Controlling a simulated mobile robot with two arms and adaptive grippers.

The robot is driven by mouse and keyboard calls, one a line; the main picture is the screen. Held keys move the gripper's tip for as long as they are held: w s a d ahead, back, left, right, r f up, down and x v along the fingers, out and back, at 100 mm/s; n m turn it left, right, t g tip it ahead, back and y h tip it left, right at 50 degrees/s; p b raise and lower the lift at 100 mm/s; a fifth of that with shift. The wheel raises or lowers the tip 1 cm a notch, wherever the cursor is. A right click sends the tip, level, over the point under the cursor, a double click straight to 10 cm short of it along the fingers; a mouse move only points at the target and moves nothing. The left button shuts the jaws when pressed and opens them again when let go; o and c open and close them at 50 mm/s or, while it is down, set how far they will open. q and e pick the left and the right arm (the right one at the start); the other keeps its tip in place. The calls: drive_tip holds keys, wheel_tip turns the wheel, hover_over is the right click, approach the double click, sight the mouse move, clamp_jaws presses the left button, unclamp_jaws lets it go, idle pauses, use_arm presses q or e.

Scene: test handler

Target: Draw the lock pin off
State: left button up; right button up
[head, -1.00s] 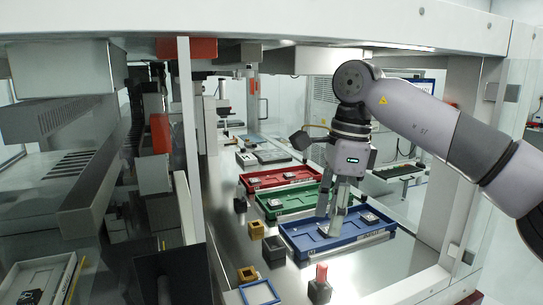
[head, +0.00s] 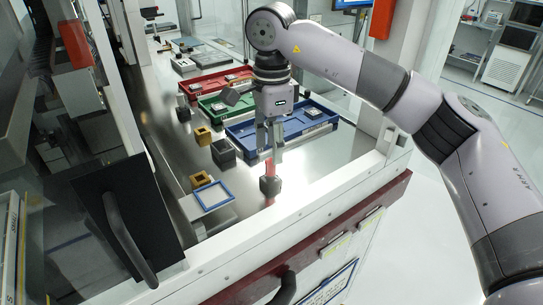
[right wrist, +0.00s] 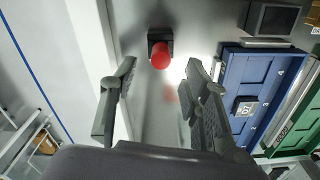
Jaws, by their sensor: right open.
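The red lock pin (head: 269,168) stands upright in a small dark block (head: 270,187) near the front edge of the steel deck. In the right wrist view the pin's round red top (right wrist: 161,59) shows beyond the fingertips, roughly between their lines, with its dark block (right wrist: 158,38) beneath. My right gripper (head: 270,149) is above the pin, pointing down, with its fingers apart. It is open and empty in the right wrist view (right wrist: 160,76). I cannot tell the exact gap from fingertips to pin. My left gripper is not in view.
Blue (head: 240,133), green (head: 208,108) and red (head: 202,88) trays lie behind the pin. A dark open box (head: 223,155), brass blocks (head: 201,180) and a blue-rimmed frame (head: 213,197) lie to its left. The white front sill (head: 300,212) runs close by.

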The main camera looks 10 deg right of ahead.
sight(270, 169)
wheel_tip(270, 169, down, 4)
drive_tip(key=shift+r+p, duration=0.15)
drive_tip(key=shift+p, duration=0.3)
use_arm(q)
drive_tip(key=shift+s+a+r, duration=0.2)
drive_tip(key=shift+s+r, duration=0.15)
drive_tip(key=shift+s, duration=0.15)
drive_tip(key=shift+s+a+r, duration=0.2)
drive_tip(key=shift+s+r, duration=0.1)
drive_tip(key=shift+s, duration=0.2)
use_arm(e)
drive_tip(key=shift+f, duration=0.5)
drive_tip(key=shift+c, duration=0.6)
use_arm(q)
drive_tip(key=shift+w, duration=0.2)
use_arm(e)
clamp_jaws()
